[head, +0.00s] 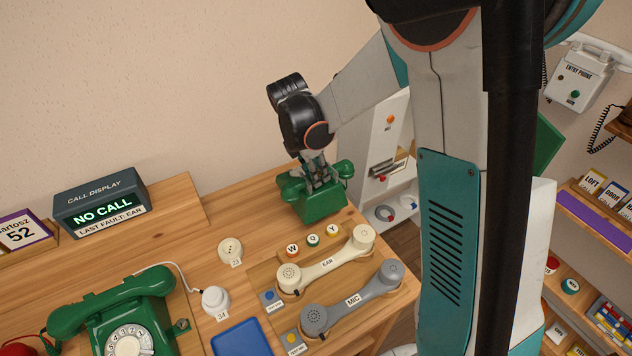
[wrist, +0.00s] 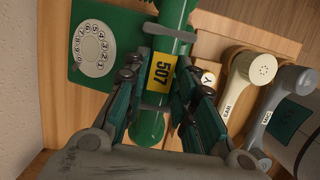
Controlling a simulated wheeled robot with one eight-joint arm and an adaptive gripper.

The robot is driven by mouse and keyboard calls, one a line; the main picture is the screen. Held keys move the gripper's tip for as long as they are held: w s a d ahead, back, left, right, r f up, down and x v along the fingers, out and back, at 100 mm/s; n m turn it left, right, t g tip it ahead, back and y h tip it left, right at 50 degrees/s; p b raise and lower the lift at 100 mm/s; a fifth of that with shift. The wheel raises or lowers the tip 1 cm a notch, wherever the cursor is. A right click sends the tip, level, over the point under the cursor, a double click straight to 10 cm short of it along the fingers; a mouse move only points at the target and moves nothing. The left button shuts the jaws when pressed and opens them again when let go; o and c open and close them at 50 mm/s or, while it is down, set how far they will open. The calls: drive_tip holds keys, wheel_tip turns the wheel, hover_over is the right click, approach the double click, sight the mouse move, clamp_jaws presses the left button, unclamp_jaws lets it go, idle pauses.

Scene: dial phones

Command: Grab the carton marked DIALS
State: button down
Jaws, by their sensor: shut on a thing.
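I can make out no carton marked DIALS in either view. My gripper (head: 316,178) points down at a small green dial phone (head: 322,207) near the table's back right edge. In the wrist view my gripper (wrist: 172,97) is shut across the middle of a green handset (wrist: 174,14) with a yellow label reading 507. The phone's green body with its white dial (wrist: 93,48) shows to the left of the handset. I cannot tell whether the handset still rests on its cradle.
Cream EAR handset (head: 327,262) and grey MIC handset (head: 353,297) lie in front of this phone. A larger green phone (head: 125,318) and call display (head: 100,207) reading NO CALL stand left. A white unit (head: 380,150) stands behind right; stocked shelves (head: 590,215) are far right.

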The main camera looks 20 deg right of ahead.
drive_tip(key=x, duration=0.1)
drive_tip(key=b+x, duration=0.1)
drive_tip(key=x, duration=0.1)
drive_tip(key=shift+a+f, duration=0.35)
drive_tip(key=c, duration=1.3)
unclamp_jaws()
drive_tip(key=shift+r, duration=0.1)
